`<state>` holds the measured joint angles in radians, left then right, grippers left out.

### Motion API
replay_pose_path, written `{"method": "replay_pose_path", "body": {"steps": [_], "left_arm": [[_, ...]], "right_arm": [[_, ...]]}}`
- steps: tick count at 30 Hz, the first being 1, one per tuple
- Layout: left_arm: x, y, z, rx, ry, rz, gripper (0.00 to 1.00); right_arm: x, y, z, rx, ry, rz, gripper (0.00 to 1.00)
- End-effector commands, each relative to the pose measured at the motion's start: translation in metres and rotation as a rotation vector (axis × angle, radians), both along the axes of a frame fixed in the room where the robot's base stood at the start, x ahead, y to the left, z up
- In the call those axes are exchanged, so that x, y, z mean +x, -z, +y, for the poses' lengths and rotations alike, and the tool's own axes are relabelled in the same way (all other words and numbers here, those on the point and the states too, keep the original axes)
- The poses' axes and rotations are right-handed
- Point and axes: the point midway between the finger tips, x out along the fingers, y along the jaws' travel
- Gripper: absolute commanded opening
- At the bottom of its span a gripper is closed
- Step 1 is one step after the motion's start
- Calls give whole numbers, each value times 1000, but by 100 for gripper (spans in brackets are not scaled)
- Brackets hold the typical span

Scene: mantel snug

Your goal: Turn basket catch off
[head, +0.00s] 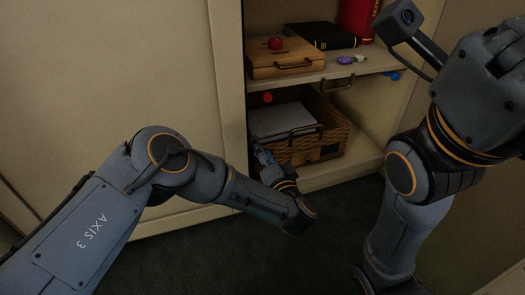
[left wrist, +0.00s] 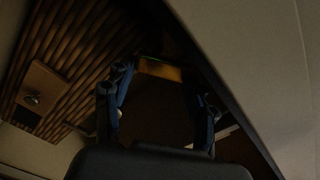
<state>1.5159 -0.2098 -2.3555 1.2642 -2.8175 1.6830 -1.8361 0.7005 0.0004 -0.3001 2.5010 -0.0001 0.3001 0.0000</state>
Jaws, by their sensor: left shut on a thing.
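A wicker basket (head: 334,138) sits on the lower shelf of an open cabinet, with a dark wire handle over its front and pale papers inside. My left gripper (head: 262,156) is at the basket's left front side, partly hidden by my wrist. In the left wrist view, its fingers (left wrist: 160,95) are spread around a dim brownish-yellow block (left wrist: 160,70). I cannot tell whether this is the basket catch. The basket's slatted side (left wrist: 82,45) fills the upper left there, with a wooden plate (left wrist: 40,92) bearing a small round metal part. My right gripper is out of view.
The upper shelf (head: 342,71) holds a wooden box (head: 288,62) with a red item on top, a black book (head: 320,36) and small coloured things. A red knob (head: 267,97) is above the basket. A closed cabinet door (head: 120,70) stands left. The dark floor in front is clear.

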Motion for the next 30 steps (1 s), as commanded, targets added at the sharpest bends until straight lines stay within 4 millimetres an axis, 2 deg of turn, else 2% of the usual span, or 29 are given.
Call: {"method": "replay_pose_path", "body": {"steps": [2,3,6,22,30], "left_arm": [[1,-1,0,0,-1,-1,24],[1,-1,0,0,-1,-1,60],[1,0,0,0,-1,-1,79],[0,0,0,5,-1,1,79],[0,5,2,114,-1,40,79]], "right_arm": [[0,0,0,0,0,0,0],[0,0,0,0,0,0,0],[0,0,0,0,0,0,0],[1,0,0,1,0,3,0],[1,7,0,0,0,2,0]]}}
